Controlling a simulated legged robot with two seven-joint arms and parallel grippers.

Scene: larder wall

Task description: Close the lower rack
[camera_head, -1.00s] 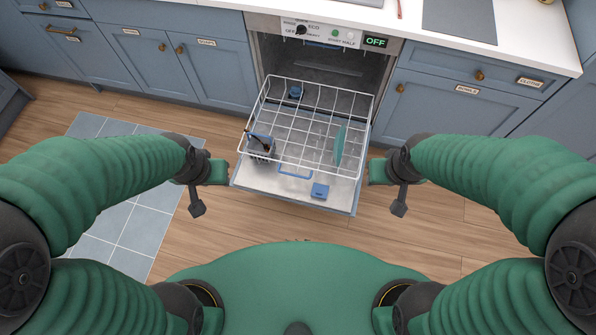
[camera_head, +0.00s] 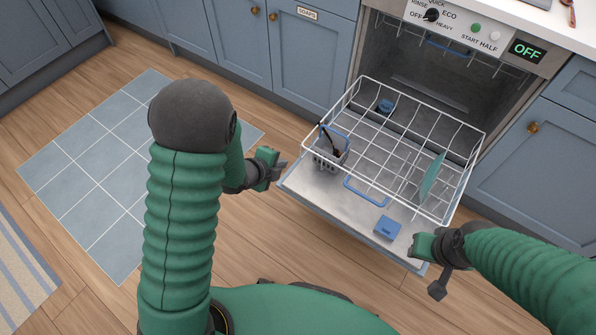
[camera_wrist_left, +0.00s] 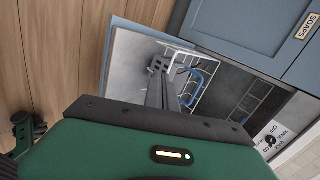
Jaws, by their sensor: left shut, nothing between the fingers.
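The white wire lower rack (camera_head: 410,115) is pulled out over the open dishwasher door (camera_head: 330,200). It has a blue handle (camera_head: 366,191) on its front edge. It holds a grey cutlery basket (camera_head: 328,152) at the left and a green plate (camera_head: 432,176) at the right. My left gripper (camera_head: 280,168) is shut and empty, just left of the door's edge, apart from the rack. In the left wrist view, the shut fingers (camera_wrist_left: 160,82) point toward the rack and its blue handle. My right gripper (camera_head: 418,247) is near the door's right front corner; its jaw state is unclear.
A blue block (camera_head: 388,228) lies on the door, in front of the rack. The dishwasher cavity (camera_head: 425,70) is open behind the rack, with an upper rack edge inside. Blue cupboards (camera_head: 312,60) flank it.

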